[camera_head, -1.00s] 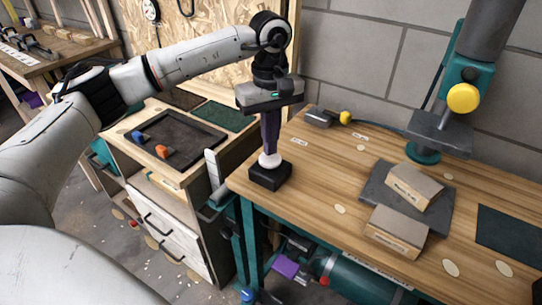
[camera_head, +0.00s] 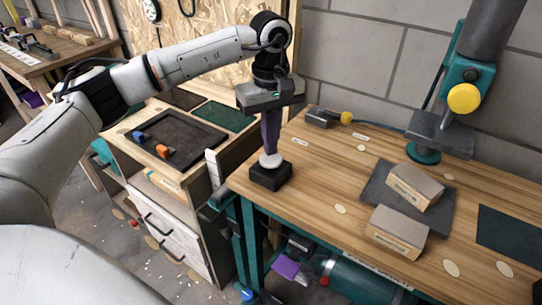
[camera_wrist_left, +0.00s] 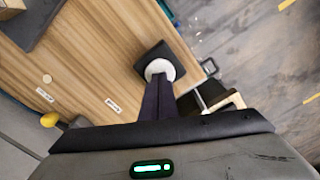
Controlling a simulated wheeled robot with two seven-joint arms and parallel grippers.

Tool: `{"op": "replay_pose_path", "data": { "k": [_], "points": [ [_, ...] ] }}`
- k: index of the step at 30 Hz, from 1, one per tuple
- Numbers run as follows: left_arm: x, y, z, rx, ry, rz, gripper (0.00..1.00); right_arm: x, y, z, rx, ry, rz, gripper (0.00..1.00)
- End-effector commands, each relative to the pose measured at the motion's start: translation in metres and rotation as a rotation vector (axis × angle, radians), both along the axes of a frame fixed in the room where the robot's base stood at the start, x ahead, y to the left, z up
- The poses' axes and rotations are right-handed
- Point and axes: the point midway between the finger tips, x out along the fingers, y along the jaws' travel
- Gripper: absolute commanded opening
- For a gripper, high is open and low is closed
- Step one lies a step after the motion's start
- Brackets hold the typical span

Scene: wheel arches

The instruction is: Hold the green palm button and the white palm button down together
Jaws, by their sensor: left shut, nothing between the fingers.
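The white palm button (camera_head: 271,161) is a white dome on a black box at the near left corner of the wooden workbench. My left gripper (camera_head: 270,151) points straight down over it, with its dark fingers shut and empty. The fingertips meet the top of the dome, and I cannot tell how far the dome is pressed. In the left wrist view, the shut fingers (camera_wrist_left: 158,82) end at the white dome (camera_wrist_left: 159,69) on its black box (camera_wrist_left: 168,56). I do not see the green palm button or my right gripper in any view.
Two wooden blocks (camera_head: 398,230) lie at a dark plate on the workbench (camera_head: 320,180). A press with a yellow knob (camera_head: 464,98) stands at the back right. A small grey box with a yellow knob (camera_head: 346,118) is at the back. A drawer cabinet with a black tray (camera_head: 185,150) is left.

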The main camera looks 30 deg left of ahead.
Motion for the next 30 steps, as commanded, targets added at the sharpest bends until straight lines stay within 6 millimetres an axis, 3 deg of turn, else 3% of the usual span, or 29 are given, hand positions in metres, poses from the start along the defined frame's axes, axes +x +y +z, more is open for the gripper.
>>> {"op": "replay_pose_path", "data": {
  "k": [21, 30],
  "points": [
    [0.000, 0.000, -0.022, 0.001, 0.002, 0.000, 0.00, 0.000, 0.000, 0.000, 0.000, 0.000, 0.000, 0.00],
    [0.000, 0.000, -0.022, 0.000, 0.002, 0.000, 0.00, 0.000, 0.000, -0.006, 0.000, 0.001, 0.000, 0.00]
  ]
}}
